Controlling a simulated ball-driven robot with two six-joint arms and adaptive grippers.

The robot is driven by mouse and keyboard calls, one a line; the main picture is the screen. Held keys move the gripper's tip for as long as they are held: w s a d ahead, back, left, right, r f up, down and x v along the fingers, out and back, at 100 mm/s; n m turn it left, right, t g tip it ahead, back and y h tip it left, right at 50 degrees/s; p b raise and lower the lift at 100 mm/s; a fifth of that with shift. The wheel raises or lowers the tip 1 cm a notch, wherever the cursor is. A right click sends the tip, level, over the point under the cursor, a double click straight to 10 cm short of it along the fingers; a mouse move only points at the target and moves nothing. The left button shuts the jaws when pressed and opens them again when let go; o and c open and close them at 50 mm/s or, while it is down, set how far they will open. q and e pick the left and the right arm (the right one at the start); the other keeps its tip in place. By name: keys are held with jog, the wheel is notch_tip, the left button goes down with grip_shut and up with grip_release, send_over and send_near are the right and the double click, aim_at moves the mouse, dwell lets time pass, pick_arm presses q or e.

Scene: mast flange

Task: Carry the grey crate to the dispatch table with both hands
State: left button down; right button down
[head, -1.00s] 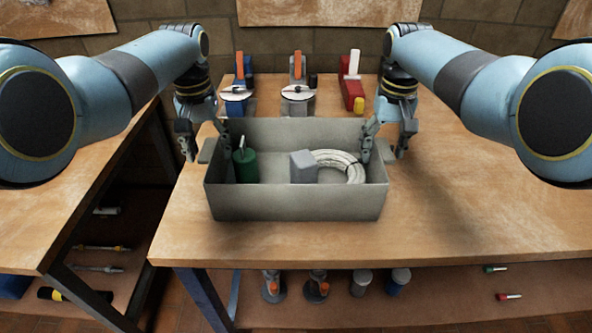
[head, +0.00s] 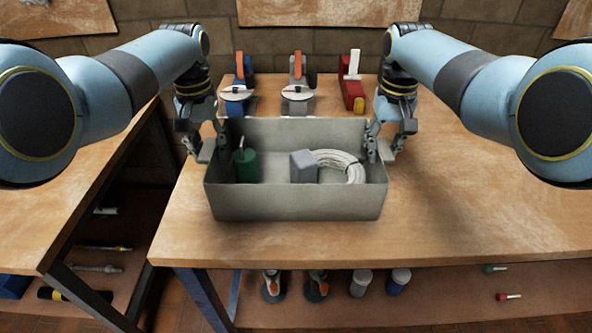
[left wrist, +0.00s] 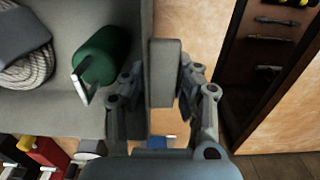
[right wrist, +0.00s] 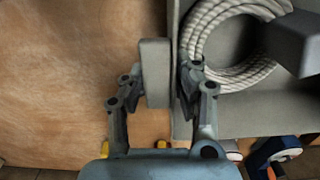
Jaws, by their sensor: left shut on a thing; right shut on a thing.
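The grey crate (head: 295,203) sits upright on the wooden table, apparently resting on it. It holds a green canister (head: 245,167), a grey block (head: 303,167) and a coil of pale cable (head: 345,163). My left gripper (head: 210,150) is shut on the crate's left handle (left wrist: 164,75), one finger inside the wall and one outside. My right gripper (head: 384,148) is shut on the right handle (right wrist: 155,70) in the same way. I cannot tell which table is the dispatch table.
The wooden table (head: 480,210) is clear right of the crate. Several tools, including a red one (head: 352,90), stand behind the crate. Another wooden table (head: 60,205) is at the left, across a gap. A lower shelf (head: 450,290) holds small items.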

pick_arm(q)
jog(key=shift+w+a+r, duration=0.1)
jog(key=shift+r, duration=0.05)
pick_arm(e)
jog(key=shift+w+d+r, duration=0.1)
jog(key=shift+d+r, duration=0.05)
